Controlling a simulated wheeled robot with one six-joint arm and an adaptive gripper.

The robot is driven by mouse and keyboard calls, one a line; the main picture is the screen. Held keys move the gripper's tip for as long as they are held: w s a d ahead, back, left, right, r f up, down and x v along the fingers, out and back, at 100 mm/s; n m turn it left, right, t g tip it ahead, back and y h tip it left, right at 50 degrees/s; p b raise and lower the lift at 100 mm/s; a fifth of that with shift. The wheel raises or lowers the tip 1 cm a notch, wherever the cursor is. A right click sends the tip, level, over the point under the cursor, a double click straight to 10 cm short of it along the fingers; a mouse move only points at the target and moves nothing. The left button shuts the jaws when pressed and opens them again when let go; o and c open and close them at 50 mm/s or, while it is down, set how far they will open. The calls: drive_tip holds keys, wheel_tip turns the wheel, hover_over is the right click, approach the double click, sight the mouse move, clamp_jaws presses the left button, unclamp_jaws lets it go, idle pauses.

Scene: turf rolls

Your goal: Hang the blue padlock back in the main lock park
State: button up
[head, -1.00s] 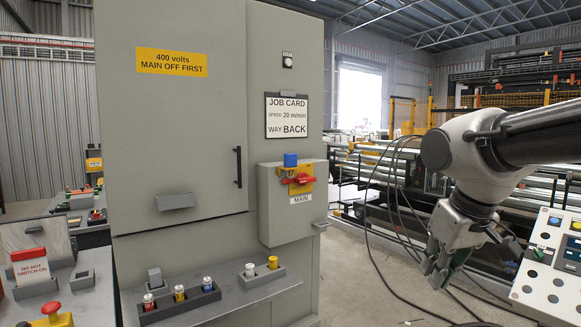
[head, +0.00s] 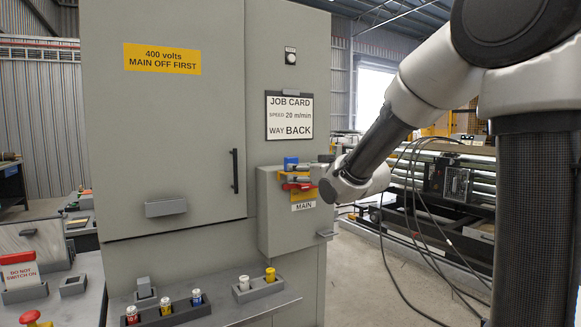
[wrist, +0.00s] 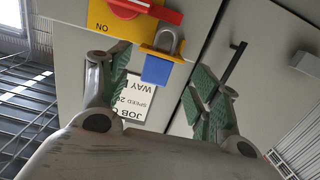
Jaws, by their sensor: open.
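The blue padlock (head: 290,161) is at the top of the yellow switch plate on the main box. Its grey shackle (wrist: 168,42) is by the yellow tab in the wrist view, which is upside down, and its blue body (wrist: 156,70) is above the shackle in the room. Whether the shackle passes through the tab is unclear. The red main handle (head: 298,186) is just below.
The job card (head: 289,116) hangs on the cabinet above the box. A black door handle (head: 235,171) is to the left. Cables hang to the right.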

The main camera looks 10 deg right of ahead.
sight(293, 160)
drive_tip(key=shift+w+a+r+t+y, duration=0.1)
drive_tip(key=shift+a+r+t+y, duration=0.15)
drive_tip(key=shift+r, duration=0.4)
drive_tip(key=shift+w+a+r+t+y, duration=0.1)
drive_tip(key=shift+r+t, duration=0.25)
drive_tip(key=shift+r, duration=0.25)
drive_tip(key=x, duration=0.7)
drive_tip(key=shift+w+d+f, duration=0.1)
drive_tip(key=shift+w+d, duration=0.15)
drive_tip(key=shift+d, duration=0.05)
drive_tip(key=c, duration=1.2)
drive_tip(key=shift+c, duration=0.2)
